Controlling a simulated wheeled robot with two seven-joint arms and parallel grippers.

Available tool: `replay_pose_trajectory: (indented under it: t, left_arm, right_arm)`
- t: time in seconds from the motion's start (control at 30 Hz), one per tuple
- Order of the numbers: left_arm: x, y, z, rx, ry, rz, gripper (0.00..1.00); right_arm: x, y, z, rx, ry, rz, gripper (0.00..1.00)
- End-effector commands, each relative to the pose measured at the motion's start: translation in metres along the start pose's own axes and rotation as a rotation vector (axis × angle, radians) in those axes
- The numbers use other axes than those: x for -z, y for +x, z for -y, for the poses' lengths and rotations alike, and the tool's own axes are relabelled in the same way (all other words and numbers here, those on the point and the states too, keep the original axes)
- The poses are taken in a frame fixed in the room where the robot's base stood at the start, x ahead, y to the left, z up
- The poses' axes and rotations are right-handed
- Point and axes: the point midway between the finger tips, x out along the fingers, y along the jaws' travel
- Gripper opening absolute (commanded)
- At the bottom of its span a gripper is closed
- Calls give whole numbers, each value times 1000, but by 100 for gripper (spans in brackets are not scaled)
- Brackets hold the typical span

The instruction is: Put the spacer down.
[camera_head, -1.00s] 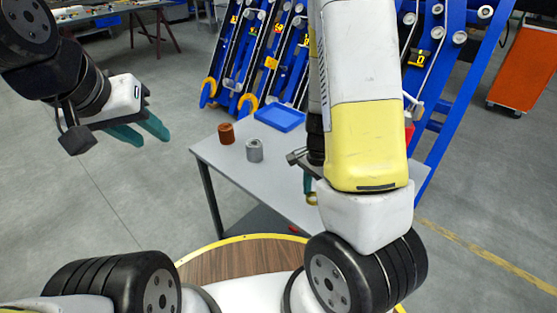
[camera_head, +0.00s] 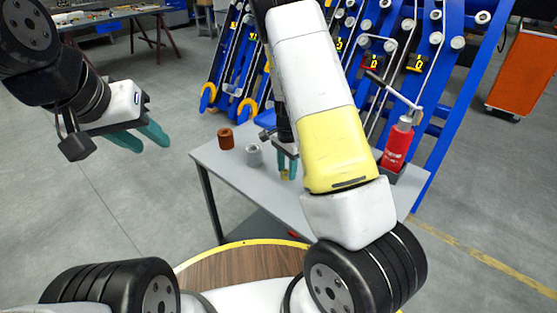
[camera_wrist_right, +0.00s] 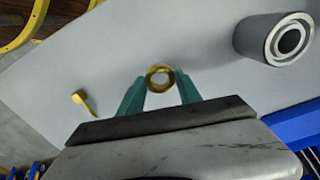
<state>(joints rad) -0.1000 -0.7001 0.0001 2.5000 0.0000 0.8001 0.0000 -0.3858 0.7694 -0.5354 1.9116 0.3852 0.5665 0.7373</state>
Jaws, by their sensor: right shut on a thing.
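A small brass ring (camera_wrist_right: 151,80), which I take to be the spacer, sits between the two teal fingertips of my right gripper (camera_wrist_right: 162,90) in the right wrist view. The gripper is shut on it. In the head view my right gripper (camera_head: 288,169) points down over the grey table (camera_head: 235,175), right of the grey cylinder; the ring is small and hard to make out there. Whether it touches the tabletop I cannot tell. My left gripper (camera_head: 142,138) is open and empty, off the table's left side.
A grey hollow cylinder (camera_head: 254,156) and a brown cylinder (camera_head: 225,138) stand on the table. A blue tray (camera_head: 265,117) is partly hidden behind my right arm. A small yellow piece (camera_wrist_right: 82,101) shows in the right wrist view.

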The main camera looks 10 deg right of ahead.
Motion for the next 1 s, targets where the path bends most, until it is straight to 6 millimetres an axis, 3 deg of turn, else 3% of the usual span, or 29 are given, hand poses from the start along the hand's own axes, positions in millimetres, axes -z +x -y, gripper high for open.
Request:
replay_pose_trajectory:
  t: [0.13, 0.37, 0.4, 0.5, 0.87, 1.0]
  left_arm:
    - [0, 0, 0, 0, 0, 0, 36]
    - [0, 0, 0, 0, 0, 0, 36]
    - [0, 0, 0, 0, 0, 0, 36]
    - [0, 0, 0, 0, 0, 0, 36]
    - [0, 0, 0, 0, 0, 0, 36]
    - [0, 0, 0, 0, 0, 0, 36]
  right_arm:
    - [0, 26, -1, -3, 0, 1, 0]
    - [0, 31, 0, 0, 0, 0, 0]
    - [0, 31, 0, 0, 0, 0, 45]
    - [0, 31, 0, 0, 0, 0, 63]
    - [0, 35, -1, -1, 1, 0, 63]
    - [0, 17, 1, 4, -3, -2, 63]
